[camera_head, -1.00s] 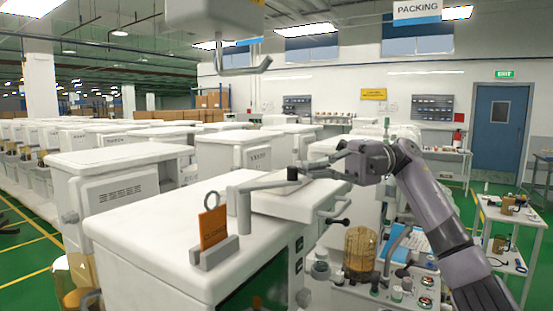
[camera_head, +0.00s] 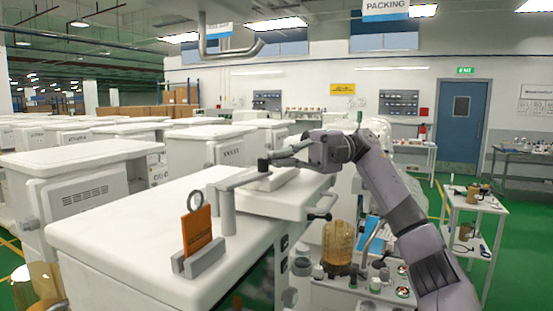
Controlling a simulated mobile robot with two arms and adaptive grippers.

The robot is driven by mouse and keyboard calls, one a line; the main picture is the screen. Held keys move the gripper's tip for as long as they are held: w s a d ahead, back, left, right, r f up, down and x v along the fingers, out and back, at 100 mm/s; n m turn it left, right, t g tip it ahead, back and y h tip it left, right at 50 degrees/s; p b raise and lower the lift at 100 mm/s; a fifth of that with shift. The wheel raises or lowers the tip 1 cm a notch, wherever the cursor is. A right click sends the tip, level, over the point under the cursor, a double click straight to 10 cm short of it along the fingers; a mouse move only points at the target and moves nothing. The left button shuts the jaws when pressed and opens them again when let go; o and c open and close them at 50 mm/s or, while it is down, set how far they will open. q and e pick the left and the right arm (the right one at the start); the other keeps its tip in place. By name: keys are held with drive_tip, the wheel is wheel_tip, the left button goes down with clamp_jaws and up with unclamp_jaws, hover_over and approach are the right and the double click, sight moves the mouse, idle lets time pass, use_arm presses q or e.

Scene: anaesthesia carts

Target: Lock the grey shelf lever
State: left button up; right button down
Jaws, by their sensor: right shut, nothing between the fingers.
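A grey lever bar (camera_head: 243,179) runs from an upright grey post on the white cart top (camera_head: 130,240) to a black knob (camera_head: 263,165). It reaches toward a raised white shelf-like slab (camera_head: 285,203). A second, short lever with a black ball end (camera_head: 319,216) sticks out at the slab's right side. I cannot tell which one the lock belongs to. My right gripper (camera_head: 282,159) is shut and empty, its fingertips pointing left close to the black knob; whether they touch it is unclear. My left gripper is out of view.
An orange tag (camera_head: 197,236) stands in a grey holder on the cart top. An amber jar (camera_head: 339,246) and small bottles sit on a lower shelf to the right. White carts fill the left. A white trolley (camera_head: 470,215) stands right, with green floor beyond.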

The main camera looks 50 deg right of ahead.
drive_tip(key=v, duration=0.7)
drive_tip(key=shift+d, duration=0.3)
drive_tip(key=shift+s, duration=0.1)
idle(0.4)
idle(0.3)
